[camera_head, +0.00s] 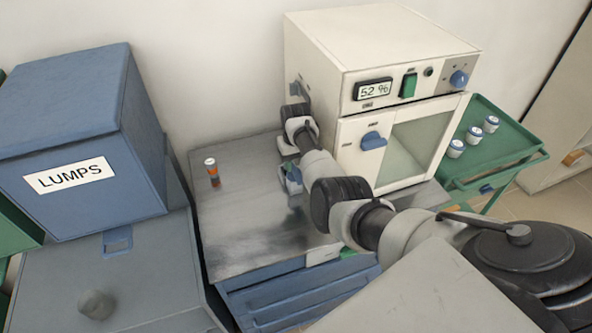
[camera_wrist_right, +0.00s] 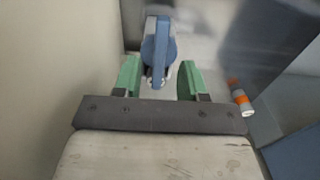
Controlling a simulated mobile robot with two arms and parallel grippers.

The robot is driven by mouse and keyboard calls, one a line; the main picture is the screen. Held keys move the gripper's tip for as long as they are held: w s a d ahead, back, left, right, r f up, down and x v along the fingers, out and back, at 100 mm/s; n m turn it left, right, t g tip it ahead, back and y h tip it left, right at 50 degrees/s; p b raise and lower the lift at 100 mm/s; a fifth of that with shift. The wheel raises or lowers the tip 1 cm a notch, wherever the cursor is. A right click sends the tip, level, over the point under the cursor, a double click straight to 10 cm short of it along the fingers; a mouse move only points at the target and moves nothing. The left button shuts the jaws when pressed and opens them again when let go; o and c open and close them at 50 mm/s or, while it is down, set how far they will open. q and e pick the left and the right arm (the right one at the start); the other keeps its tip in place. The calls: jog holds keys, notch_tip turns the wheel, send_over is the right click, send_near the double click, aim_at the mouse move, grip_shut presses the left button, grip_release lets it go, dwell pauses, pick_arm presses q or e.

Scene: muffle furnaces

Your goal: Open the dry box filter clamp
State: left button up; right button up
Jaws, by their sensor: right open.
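The dry box (camera_head: 400,60) is a cream cabinet with a display, a green switch and a windowed door, standing on a metal bench. A blue and grey part, apparently the filter clamp (camera_head: 291,181), shows at its left side, partly hidden by my right arm. In the right wrist view the clamp (camera_wrist_right: 158,48) is upright, just beyond and between the green fingers of my right gripper (camera_wrist_right: 161,76). The gripper is open, with a gap on both sides of the clamp's lower end. Contact cannot be told. My left gripper is not in view.
A small orange-banded vial (camera_head: 212,171) stands on the bench (camera_head: 240,225) to the left; it also shows in the wrist view (camera_wrist_right: 241,98). A blue LUMPS box (camera_head: 80,135) stands further left. A green tray (camera_head: 505,150) with white-and-blue jars is right of the dry box.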

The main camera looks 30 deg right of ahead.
aim_at(296, 172)
jog(key=shift+f+b, duration=0.4)
jog(key=shift+f, duration=1.55)
grip_shut()
